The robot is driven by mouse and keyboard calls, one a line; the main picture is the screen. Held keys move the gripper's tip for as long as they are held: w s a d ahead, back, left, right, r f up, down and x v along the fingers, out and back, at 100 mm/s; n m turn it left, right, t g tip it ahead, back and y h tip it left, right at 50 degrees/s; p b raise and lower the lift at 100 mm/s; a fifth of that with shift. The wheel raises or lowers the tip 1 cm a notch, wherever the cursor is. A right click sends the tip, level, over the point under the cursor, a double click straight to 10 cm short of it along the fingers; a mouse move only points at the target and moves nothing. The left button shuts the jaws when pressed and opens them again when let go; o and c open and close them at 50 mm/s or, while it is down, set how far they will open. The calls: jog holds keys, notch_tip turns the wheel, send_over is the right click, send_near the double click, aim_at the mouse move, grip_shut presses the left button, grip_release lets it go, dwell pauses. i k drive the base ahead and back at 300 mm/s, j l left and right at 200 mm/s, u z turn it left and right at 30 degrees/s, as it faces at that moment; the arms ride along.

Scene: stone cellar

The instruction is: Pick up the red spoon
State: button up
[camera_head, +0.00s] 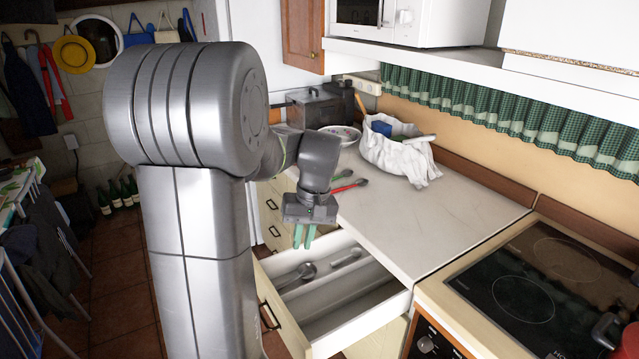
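The red spoon (349,186) lies on the white countertop, its red handle towards the left and its dark end towards the right. My gripper (304,237) hangs with its green fingers pointing down, in front of the counter edge and over the open drawer. It is left of and nearer than the red spoon and does not touch it. A narrow gap shows between the fingers, with nothing held in it. A green-handled spoon (342,175) lies just behind the red one. Part of the counter left of the spoons is hidden by my wrist.
The open drawer (368,309) juts out below the counter and holds metal utensils (303,273). A cloth-lined basket (394,153), a bowl (339,134) and a dark appliance (319,108) stand farther back. The countertop's (434,215) right part is clear, beside a hob (537,283).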

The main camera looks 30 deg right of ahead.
aim_at(361, 182)
jog(key=i+j+z, duration=0.1)
jog(key=i, duration=0.45)
jog(key=i+j+z, duration=0.1)
jog(key=i+j, duration=0.3)
jog(key=i+j+z, duration=0.15)
jog(key=i+j, duration=0.15)
jog(key=i, duration=0.35)
jog(key=i+l+z, duration=0.15)
jog(key=i+z, duration=0.15)
jog(key=z, duration=0.15)
jog(key=i+z, duration=0.65)
jog(key=z, duration=0.25)
jog(key=i+j+z, duration=0.2)
jog(key=z, duration=0.25)
jog(key=i+j+z, duration=0.1)
jog(key=i+z, duration=0.2)
jog(key=i, duration=0.15)
